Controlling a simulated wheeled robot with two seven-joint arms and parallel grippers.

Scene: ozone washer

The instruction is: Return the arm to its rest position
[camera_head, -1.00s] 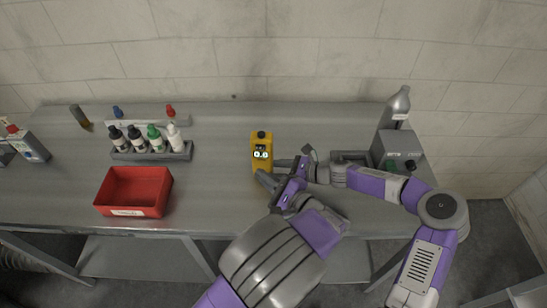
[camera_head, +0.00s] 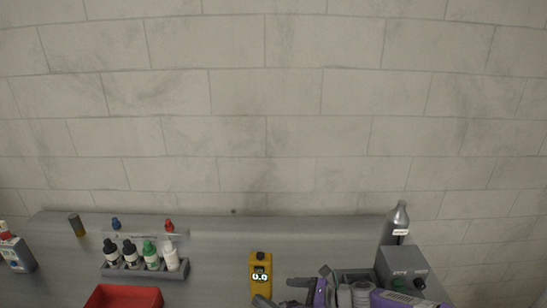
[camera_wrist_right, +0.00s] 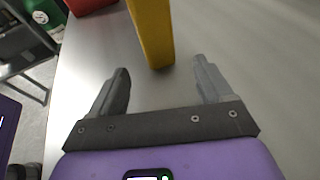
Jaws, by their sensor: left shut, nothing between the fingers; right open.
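My right gripper (camera_head: 277,290) is at the bottom of the head view, just right of the yellow handheld device (camera_head: 261,272), which stands upright on the bench with its display lit. In the right wrist view my right gripper (camera_wrist_right: 161,66) is open, its two grey fingers apart. The lower part of the yellow device (camera_wrist_right: 152,30) shows beyond the fingertips, and nothing is held. Part of my right arm runs along the lower right edge of the head view. The rest is cut off by the frame. My left gripper is in neither current view.
On the grey bench (camera_head: 215,275) stand a rack (camera_head: 143,270) of dropper bottles, a red bin (camera_head: 124,297), a grey box (camera_head: 402,264) and a silver bottle (camera_head: 397,224). A stone wall (camera_head: 270,110) rises behind. The bench between rack and yellow device is clear.

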